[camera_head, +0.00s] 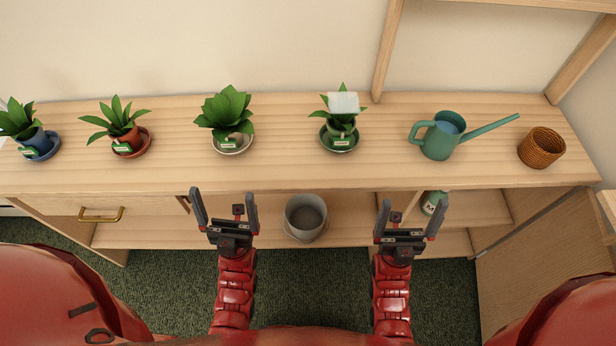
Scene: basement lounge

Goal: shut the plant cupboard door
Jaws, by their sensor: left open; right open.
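The wooden plant cupboard (300,178) stretches across the view below a long top. Its door (535,245) is at the right and stands swung open, hinged near the right end. The open compartment shows a green bottle (433,202) with a pale label, partly behind my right gripper. My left gripper (225,208) is open and empty in front of the cupboard, left of a grey bucket. My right gripper (412,218) is open and empty in front of the cupboard, left of the door and apart from it.
Several potted plants (228,112), a teal watering can (440,138) and a wicker basket (541,148) stand on the top. The grey bucket (305,216) sits on the lower shelf. A drawer with a brass handle (101,215) is at left. Dark green carpet (310,285) lies in front.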

